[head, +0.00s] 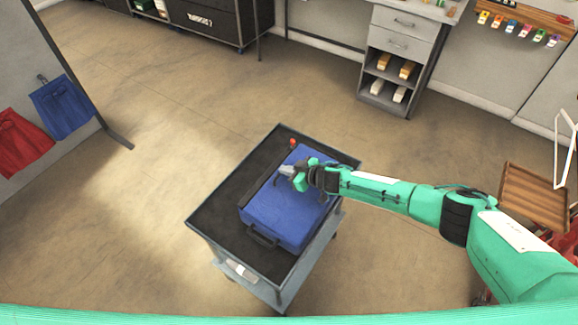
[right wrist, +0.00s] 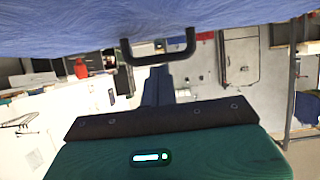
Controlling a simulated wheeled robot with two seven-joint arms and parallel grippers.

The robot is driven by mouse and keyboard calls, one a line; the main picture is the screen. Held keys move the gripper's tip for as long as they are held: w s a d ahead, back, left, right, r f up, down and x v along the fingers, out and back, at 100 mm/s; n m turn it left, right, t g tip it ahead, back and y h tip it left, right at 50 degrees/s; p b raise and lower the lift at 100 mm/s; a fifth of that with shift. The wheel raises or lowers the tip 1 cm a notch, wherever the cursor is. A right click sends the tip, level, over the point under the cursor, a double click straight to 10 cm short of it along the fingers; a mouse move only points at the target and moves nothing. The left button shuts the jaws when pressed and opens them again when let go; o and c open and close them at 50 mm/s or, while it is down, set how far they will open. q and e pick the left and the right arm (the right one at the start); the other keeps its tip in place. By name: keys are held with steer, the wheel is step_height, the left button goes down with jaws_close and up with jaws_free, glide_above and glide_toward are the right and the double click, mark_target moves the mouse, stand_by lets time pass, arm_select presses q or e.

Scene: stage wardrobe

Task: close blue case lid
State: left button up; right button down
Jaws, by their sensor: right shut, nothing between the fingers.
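The blue case (head: 277,215) lies on the black-topped cart, and its lid looks down flat; whether any gap is left at the edge I cannot tell. Its black handle (head: 262,237) is at the near-left side. My right gripper (head: 287,171) is shut and empty, over the far part of the case; contact with the lid is unclear. In the right wrist view a blue surface (right wrist: 70,30) fills the top, with a black handle (right wrist: 160,50) at its edge. My left gripper is not in view.
The cart's black top (head: 215,222) has a rim, with a dark bar and a small red item (head: 292,142) beside the case. A rolled item (head: 241,271) is on the lower shelf. A wooden tray (head: 535,195) stands at right. Floor left of the cart is clear.

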steer(key=shift+f, duration=0.3)
stand_by(0.4)
steer(key=shift+s, duration=0.15)
steer(key=shift+s+d+f+p, duration=0.2)
steer(key=shift+s+d+p, duration=0.15)
steer(key=shift+d, duration=0.25)
steer(key=r+p, duration=0.2)
steer(key=p, duration=0.1)
steer(key=r+p, duration=0.2)
steer(key=shift+s+d+r, duration=0.1)
steer(key=shift+s+d, duration=0.05)
steer(key=shift+d, duration=0.1)
steer(key=shift+s+d+b, duration=0.15)
steer(key=shift+d+b, duration=0.15)
steer(key=shift+d, duration=0.05)
steer(key=r+b+v, duration=0.1)
steer(key=b+v, duration=0.1)
steer(key=v, duration=0.7)
steer(key=shift+a, duration=0.25)
steer(key=shift+a+r, duration=0.1)
